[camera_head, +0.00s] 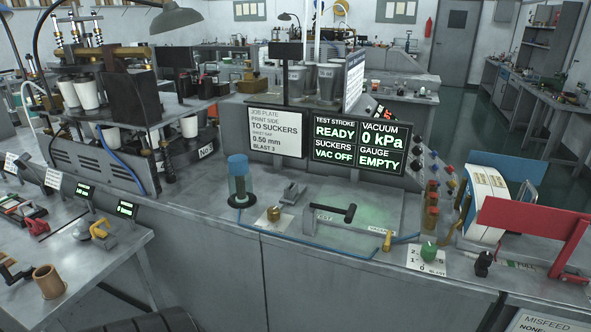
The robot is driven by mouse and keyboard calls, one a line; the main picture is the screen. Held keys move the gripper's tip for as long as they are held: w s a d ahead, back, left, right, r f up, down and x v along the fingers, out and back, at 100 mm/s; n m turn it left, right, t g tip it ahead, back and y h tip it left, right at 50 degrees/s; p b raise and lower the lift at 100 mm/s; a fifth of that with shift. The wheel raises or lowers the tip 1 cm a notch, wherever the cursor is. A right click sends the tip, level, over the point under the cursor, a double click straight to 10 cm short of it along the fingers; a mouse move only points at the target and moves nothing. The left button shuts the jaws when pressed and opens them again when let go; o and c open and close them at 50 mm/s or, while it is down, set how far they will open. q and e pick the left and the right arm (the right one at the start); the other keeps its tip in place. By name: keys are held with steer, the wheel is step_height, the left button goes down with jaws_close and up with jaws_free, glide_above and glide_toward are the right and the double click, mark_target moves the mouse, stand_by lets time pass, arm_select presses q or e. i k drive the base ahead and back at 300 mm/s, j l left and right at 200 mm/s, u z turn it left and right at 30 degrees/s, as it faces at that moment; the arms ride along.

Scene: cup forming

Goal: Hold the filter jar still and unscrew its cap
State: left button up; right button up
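The filter jar (239,187) stands upright on the grey bench top, left of the middle of the picture. It has a clear bluish body, a blue cap (237,165) on top and a dark ring at its foot. The cap sits on the jar. Neither of my grippers shows in the head view, and nothing is touching the jar.
A green knob (428,251) is at the right.

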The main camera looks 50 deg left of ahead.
mark_target(241, 188)
steer(key=u, duration=2.05)
